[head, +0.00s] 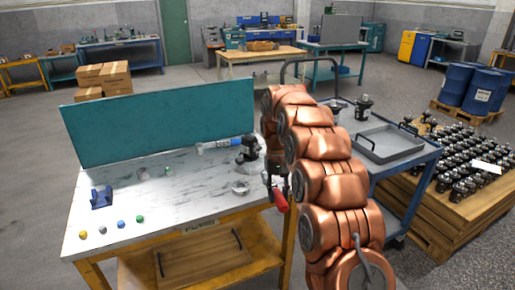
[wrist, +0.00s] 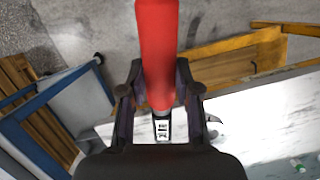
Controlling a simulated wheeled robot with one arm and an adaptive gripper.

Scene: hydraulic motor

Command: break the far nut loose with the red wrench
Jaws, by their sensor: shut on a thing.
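The red wrench (head: 281,203) is in my gripper (head: 276,182), beside the front right edge of the workbench. In the wrist view the red handle (wrist: 157,45) runs between the two fingers of my gripper (wrist: 157,82), which are shut on it. A short metal part of the wrench (wrist: 162,128) shows below the handle; the rest is hidden behind the gripper body. A black hydraulic motor (head: 247,150) stands on the bench, left of my gripper and apart from the wrench. The far nut is too small to make out.
The white-topped workbench (head: 150,218) has a teal back panel (head: 160,125). A blue stand (head: 101,198), several small coloured pieces, a pale blue cylinder (head: 218,144) and a ring-shaped part (head: 240,188) lie on it. A blue cart (head: 408,175) with a grey tray (head: 388,143) stands right of my arm.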

